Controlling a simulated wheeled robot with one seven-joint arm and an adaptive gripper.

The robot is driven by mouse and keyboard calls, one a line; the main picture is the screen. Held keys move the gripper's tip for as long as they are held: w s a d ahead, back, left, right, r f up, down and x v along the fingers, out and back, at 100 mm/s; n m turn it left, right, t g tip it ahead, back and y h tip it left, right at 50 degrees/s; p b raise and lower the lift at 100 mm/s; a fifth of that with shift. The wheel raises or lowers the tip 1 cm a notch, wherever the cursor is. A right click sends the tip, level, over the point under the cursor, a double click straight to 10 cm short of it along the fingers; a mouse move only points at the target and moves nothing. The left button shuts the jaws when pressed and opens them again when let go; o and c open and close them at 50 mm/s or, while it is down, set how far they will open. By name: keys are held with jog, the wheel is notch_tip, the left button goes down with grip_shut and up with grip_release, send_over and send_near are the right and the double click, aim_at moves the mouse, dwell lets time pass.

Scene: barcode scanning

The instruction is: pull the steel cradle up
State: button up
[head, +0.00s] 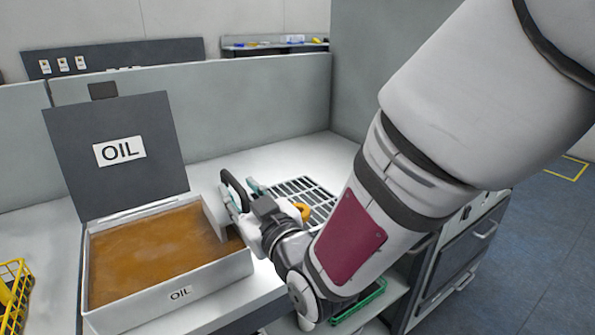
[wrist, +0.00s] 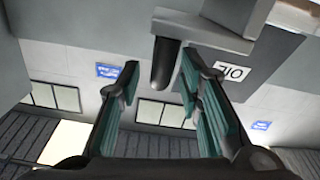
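The oil bath (head: 168,290) is a light box of brown oil with its dark lid (head: 115,165) standing open, marked OIL. A dark curved handle (head: 231,177) rises at its right end, by my gripper (head: 241,197). In the wrist view, a dark rounded bar (wrist: 163,62) reaches between the green-padded fingers of my gripper (wrist: 158,85). The fingers are apart, with a clear gap on the bar's left; the right finger is close to it. I take the bar for the cradle's handle. The steel cradle's body cannot be made out; my gripper and the bath wall hide that area.
A wire grid rack (head: 300,190) with an orange ring (head: 303,210) lies on the bench right of my gripper. A yellow basket (head: 14,290) stands at the far left. A grey partition (head: 250,105) runs behind. My arm covers the right side.

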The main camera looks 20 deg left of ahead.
aim_at(234, 179)
jog(key=shift+x, duration=2.15)
grip_shut()
